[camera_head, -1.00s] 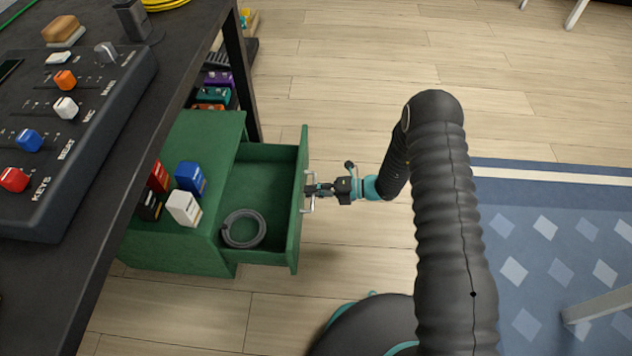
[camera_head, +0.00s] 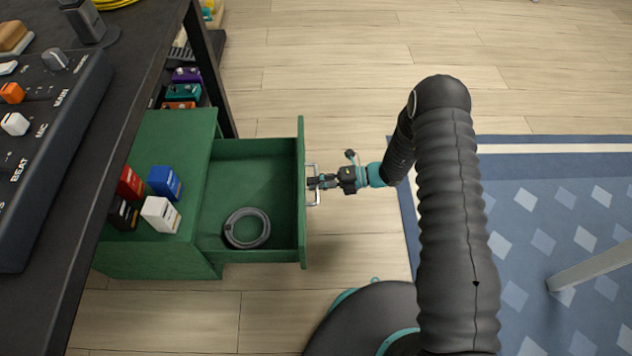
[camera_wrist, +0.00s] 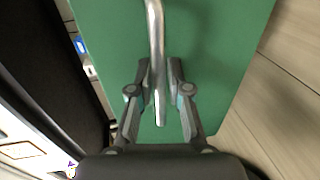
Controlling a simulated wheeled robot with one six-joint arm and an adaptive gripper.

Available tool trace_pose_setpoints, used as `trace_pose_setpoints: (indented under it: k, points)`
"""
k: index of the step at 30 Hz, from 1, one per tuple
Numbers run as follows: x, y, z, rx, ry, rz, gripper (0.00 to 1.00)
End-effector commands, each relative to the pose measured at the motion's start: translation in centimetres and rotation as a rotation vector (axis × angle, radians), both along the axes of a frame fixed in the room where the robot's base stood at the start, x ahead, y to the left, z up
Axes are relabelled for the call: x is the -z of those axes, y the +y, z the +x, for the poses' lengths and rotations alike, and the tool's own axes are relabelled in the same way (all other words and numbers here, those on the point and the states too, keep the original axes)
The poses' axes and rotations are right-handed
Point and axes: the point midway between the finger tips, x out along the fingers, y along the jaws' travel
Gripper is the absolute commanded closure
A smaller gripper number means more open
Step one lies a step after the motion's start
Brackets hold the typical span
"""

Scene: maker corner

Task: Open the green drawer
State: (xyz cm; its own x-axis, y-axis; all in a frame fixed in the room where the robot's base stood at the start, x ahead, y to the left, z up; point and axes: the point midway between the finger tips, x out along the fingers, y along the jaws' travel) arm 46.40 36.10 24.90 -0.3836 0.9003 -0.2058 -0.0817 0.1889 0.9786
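The green drawer (camera_head: 251,149) is pulled well out of its green cabinet (camera_head: 150,258). A coiled grey hose lies inside it (camera_head: 246,228). A silver bar handle (camera_head: 316,199) is on the drawer's front panel. My gripper (camera_head: 318,182) is at the handle, outside the front panel. In the wrist view the handle (camera_wrist: 155,25) runs between the two fingers of my gripper (camera_wrist: 160,68), which are closed in around it against the green panel. The finger contact itself is partly hidden.
Red, blue, white and black small boxes (camera_head: 160,214) stand on the cabinet top. A dark workbench (camera_head: 118,90) with a mixing console (camera_head: 40,150) is at the left.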

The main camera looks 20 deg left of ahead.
Motion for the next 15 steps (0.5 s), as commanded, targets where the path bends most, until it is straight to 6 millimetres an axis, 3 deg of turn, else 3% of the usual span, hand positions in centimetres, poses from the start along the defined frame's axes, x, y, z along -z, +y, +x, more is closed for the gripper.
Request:
trace_pose_setpoints:
  k: [11,15]
  points:
    - [-0.1,-0.1,0.1,0.001,0.0,0.001,0.63]
    - [-0.3,-1.0,0.6,0.004,0.0,0.002,0.63]
